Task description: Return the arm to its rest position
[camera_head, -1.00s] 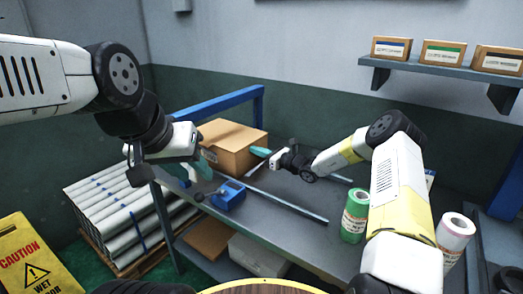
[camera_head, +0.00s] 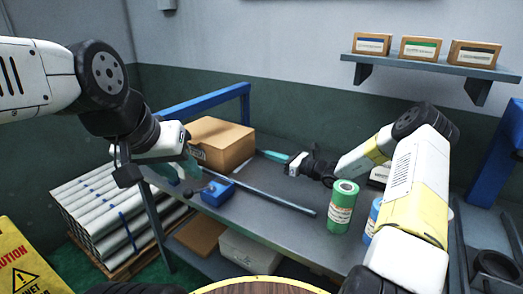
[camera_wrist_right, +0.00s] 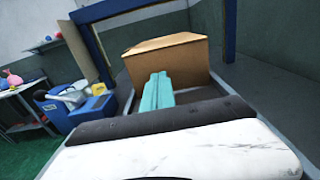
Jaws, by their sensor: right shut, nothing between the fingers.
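My right gripper (camera_head: 275,156) reaches in from the right over the workbench (camera_head: 272,238). Its teal fingers are together with nothing between them, and they also show in the right wrist view (camera_wrist_right: 157,91). They point towards the open cardboard box (camera_head: 220,146), which also stands ahead in the right wrist view (camera_wrist_right: 167,58). My left gripper (camera_head: 191,168) hangs at the bench's left end, close to a blue device (camera_head: 218,193). Its teal fingers are partly hidden and their opening is unclear.
A green can (camera_head: 342,207) stands beside my right forearm, with a blue can (camera_head: 374,216) partly behind the arm. A metal rod (camera_head: 282,197) lies along the bench. White tubes (camera_head: 88,208) are stacked at left. Small boxes (camera_head: 421,48) sit on the wall shelf.

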